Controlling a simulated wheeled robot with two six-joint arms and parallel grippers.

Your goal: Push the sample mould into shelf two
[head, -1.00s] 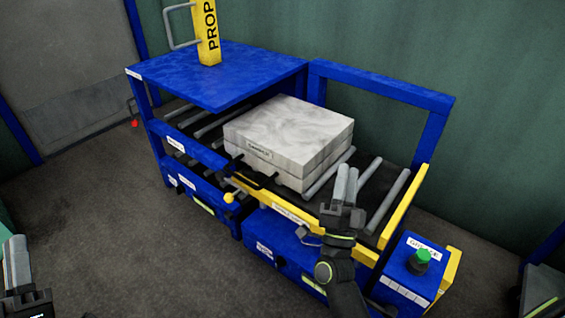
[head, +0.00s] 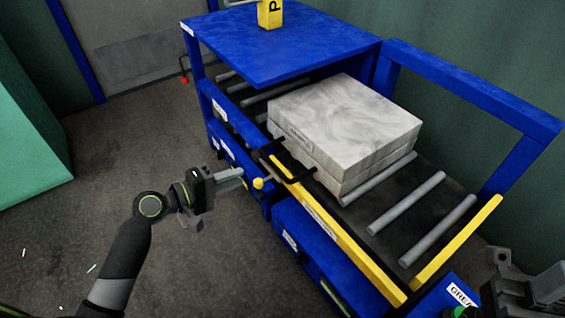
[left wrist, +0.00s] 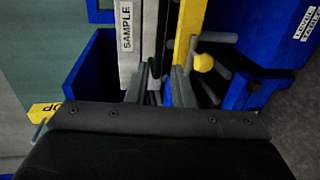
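The sample mould (head: 355,120) is a pale marbled block in two layers, lying on the rollers right of the blue-topped shelf unit (head: 280,45). Two dark handles (head: 290,165) stick out of its near side. Its SAMPLE label (left wrist: 126,28) shows in the left wrist view. My left gripper (head: 238,178) is just left of a yellow knob (head: 259,184) at the near edge, apart from the mould. In the left wrist view its fingers (left wrist: 163,75) are apart with nothing between them. My right gripper (head: 535,290) is at the bottom right corner, partly cut off; its opening is unclear.
A yellow rail (head: 345,250) runs along the table's near edge. Bare rollers (head: 405,205) lie right of the mould. A blue frame (head: 470,85) stands behind.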

